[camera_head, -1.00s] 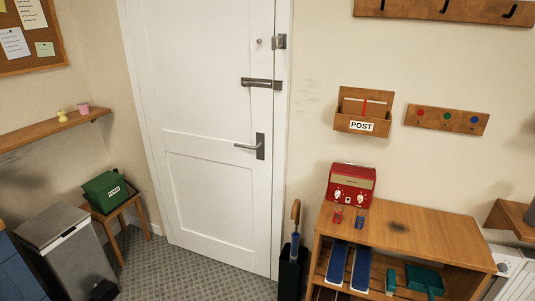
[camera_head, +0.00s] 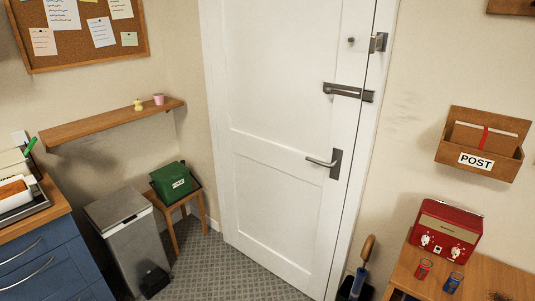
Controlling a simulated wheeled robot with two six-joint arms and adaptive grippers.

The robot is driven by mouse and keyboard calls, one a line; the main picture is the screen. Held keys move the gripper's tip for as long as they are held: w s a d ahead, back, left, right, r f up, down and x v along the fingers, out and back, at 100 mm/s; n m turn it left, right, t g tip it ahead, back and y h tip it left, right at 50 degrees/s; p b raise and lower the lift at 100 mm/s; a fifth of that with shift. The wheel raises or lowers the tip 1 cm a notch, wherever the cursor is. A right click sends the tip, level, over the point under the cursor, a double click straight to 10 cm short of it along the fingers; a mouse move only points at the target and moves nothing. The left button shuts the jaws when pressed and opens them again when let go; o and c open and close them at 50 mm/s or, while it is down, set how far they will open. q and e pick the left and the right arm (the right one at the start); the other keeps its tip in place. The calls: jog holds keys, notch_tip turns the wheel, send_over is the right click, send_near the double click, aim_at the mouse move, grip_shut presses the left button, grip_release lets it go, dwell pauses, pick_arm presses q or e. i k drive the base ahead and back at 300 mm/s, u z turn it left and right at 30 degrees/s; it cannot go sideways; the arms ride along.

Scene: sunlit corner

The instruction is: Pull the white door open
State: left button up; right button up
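The white door (camera_head: 272,150) stands in the middle of the head view and looks shut in its frame. Its grey lever handle (camera_head: 322,163) sits on a dark plate at the door's right edge. Above it, a dark metal latch bar (camera_head: 347,92) reaches across the door edge to the frame. A small metal lock (camera_head: 378,42) sits higher on the frame. Neither of my grippers shows in the head view.
A grey bin (camera_head: 130,235) and a small stool with a green box (camera_head: 175,181) stand left of the door. An umbrella stand (camera_head: 354,284) and a wooden shelf unit with a red box (camera_head: 445,233) are on the right. Patterned floor (camera_head: 232,268) shows before the door.

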aim_at(273, 62)
jog(key=u, duration=0.25)
jog(key=i, duration=0.9)
jog(key=z, duration=0.85)
jog(key=i, duration=0.65)
jog(key=z, duration=0.65)
